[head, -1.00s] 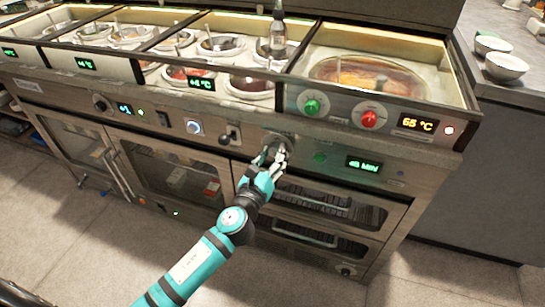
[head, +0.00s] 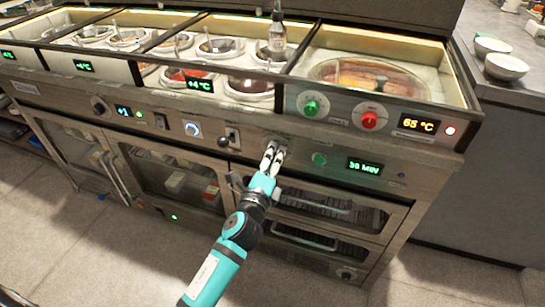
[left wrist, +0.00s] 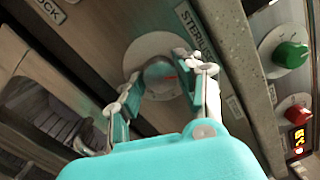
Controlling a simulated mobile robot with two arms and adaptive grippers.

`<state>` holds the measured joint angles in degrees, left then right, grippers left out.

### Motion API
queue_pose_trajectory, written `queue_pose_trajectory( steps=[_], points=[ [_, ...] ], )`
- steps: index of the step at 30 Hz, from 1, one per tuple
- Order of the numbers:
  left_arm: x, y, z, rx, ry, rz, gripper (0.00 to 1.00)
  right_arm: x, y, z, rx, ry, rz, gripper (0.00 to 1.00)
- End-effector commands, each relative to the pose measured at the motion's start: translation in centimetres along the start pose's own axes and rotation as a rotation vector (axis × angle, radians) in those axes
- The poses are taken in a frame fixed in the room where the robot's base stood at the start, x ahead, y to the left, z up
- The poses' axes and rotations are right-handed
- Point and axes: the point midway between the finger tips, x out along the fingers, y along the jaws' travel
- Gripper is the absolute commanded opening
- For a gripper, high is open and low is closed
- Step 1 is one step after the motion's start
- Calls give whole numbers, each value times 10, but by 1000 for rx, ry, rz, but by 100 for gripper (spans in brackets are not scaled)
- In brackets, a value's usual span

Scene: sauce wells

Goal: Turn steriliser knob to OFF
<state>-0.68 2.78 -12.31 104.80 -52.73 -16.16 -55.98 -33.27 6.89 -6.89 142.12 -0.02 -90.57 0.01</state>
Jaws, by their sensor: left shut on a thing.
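In the head view the left gripper (head: 273,150) reaches the front panel and hides most of the knob. The green display (head: 364,167) to its right appears to read 30 MIN. My right gripper is not in view.
A black ball-ended lever (head: 224,141) stands just left of the gripper. A green knob (head: 311,106) and a red knob (head: 369,119) sit above right. Oven doors with bar handles (head: 308,204) lie below.

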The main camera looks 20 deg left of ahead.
Motion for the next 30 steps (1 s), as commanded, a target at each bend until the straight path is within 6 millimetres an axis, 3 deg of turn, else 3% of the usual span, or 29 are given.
queue_pose_trajectory(
  steps=[7,15,30],
  points=[
    [0,0,-1,-226,-11,18,3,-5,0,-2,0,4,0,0],
    [-1,0,-1,-415,-21,29,3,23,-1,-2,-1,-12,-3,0],
    [-1,1,-2,-551,-28,38,3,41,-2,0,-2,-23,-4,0]
  ],
)
